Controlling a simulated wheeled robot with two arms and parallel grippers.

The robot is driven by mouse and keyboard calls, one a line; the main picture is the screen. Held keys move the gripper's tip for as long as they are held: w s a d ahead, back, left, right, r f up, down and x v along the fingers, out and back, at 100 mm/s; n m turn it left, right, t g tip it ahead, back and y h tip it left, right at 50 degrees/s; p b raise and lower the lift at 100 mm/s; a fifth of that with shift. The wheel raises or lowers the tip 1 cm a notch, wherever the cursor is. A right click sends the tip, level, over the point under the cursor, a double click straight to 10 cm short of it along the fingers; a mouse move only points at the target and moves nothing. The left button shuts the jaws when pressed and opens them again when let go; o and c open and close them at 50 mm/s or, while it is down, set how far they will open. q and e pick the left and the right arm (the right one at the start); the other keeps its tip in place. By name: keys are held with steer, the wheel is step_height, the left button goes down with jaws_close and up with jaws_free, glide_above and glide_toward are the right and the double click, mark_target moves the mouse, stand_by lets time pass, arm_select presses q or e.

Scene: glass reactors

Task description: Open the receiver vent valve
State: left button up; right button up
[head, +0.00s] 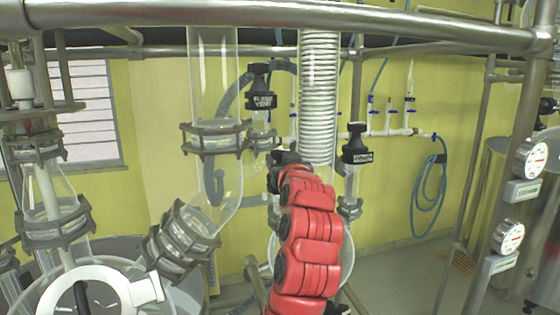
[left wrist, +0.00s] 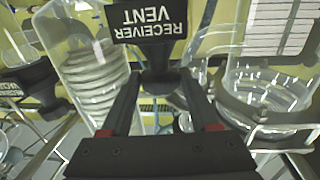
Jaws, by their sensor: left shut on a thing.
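The receiver vent valve (head: 261,99) is a black valve with a white-lettered label, on a glass fitting left of the coiled glass column in the head view. In the left wrist view its label (left wrist: 150,22) reads RECEIVER VENT upside down. My left gripper (left wrist: 160,82) has its two black fingers on either side of the valve's black part just under that label, shut on it. In the head view the left gripper (head: 284,160) is dark and partly hidden behind my red arm. The exact turn of the valve is hard to tell. My right gripper is not in view.
A second black labelled valve (head: 357,145) stands to the right. The glass condenser with a white coil (head: 318,90) is close beside my gripper. A clamped glass tube (head: 214,80) is at left. A metal rail (head: 280,14) crosses above. Gauges (head: 508,236) stand at right.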

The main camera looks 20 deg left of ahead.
arm_select(q)
steer(key=shift+w+d+n+g+y, duration=0.1)
steer(key=shift+d+n+g+y, duration=0.25)
steer(key=shift+n+y, duration=0.35)
steer(key=shift+a+r+g+y, duration=0.15)
steer(key=shift+g+y, duration=0.1)
steer(key=shift+y, duration=0.15)
steer(key=o, duration=1.4)
steer(key=shift+s+d+f, duration=0.2)
steer(key=shift+s+d, duration=0.05)
steer(key=shift+s, duration=0.1)
steer(key=b+v, duration=0.4)
steer(key=v, duration=1.2)
steer(key=shift+s+d+r+b, duration=0.15)
steer(key=shift+s+d+b, duration=0.1)
steer(key=shift+b, duration=0.15)
steer(key=shift+a, duration=0.1)
